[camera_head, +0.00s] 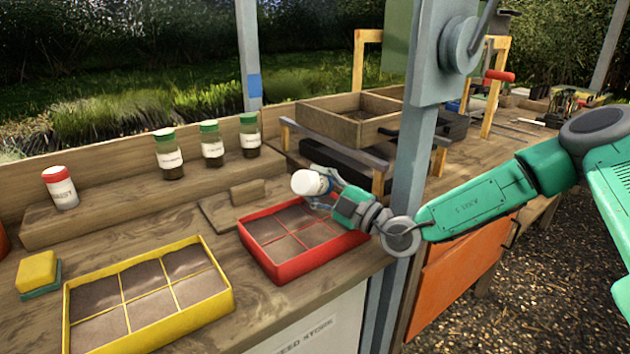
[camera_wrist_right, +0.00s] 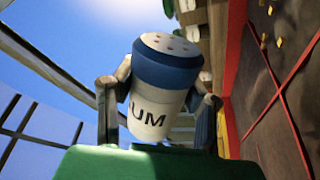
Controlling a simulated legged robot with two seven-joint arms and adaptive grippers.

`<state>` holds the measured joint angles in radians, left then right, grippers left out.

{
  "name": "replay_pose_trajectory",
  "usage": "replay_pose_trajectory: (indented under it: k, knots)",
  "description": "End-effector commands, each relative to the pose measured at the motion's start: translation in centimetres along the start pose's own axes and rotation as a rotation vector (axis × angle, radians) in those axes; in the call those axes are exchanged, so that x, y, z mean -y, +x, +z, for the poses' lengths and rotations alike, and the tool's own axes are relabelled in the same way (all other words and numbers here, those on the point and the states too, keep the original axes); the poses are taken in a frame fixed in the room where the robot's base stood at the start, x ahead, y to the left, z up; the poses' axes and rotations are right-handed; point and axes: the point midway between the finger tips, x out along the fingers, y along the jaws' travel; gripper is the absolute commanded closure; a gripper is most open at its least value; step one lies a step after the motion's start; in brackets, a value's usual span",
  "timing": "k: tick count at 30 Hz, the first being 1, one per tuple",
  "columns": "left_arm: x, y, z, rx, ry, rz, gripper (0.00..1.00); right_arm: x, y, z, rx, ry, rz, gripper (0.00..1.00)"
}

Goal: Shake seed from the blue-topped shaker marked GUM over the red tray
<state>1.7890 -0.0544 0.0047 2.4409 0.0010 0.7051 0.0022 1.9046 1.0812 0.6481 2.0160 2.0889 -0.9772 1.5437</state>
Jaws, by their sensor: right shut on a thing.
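The shaker (camera_head: 306,183) has a pale holed top, a blue collar and a white body; it is tilted above the red tray. In the right wrist view the shaker (camera_wrist_right: 160,85) shows the letters "UM"; the rest of its label is hidden. My right gripper (camera_head: 326,190) is shut on it, with a finger on each side of the body. The red tray (camera_head: 297,264) holds dark soil in several compartments. In the right wrist view the tray (camera_wrist_right: 236,40) is at the right, with a few yellow seeds (camera_wrist_right: 265,38) on its soil. My left gripper is out of view.
A yellow tray (camera_head: 150,338) with soil lies to the left, beside a yellow and green sponge (camera_head: 37,273). Several green-topped jars (camera_head: 212,146) and a red-topped shaker (camera_head: 60,188) stand on the shelf behind. A grey post (camera_head: 405,200) rises close to my right wrist.

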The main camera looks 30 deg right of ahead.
Motion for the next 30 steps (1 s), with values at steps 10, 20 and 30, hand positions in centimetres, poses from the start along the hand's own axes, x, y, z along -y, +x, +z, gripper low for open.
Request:
replay_pose_trajectory:
  k: [10,20,30]
  knots:
    - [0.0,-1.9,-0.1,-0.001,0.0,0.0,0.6,-1.4,-0.1,-1.0,0.005,0.001,-0.011,0.91]
    - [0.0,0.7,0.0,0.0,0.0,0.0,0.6,1.2,-0.6,0.5,0.005,-0.001,-0.007,0.91]
    - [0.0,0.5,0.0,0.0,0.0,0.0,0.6,1.8,-0.7,0.8,0.009,0.006,-0.023,0.91]
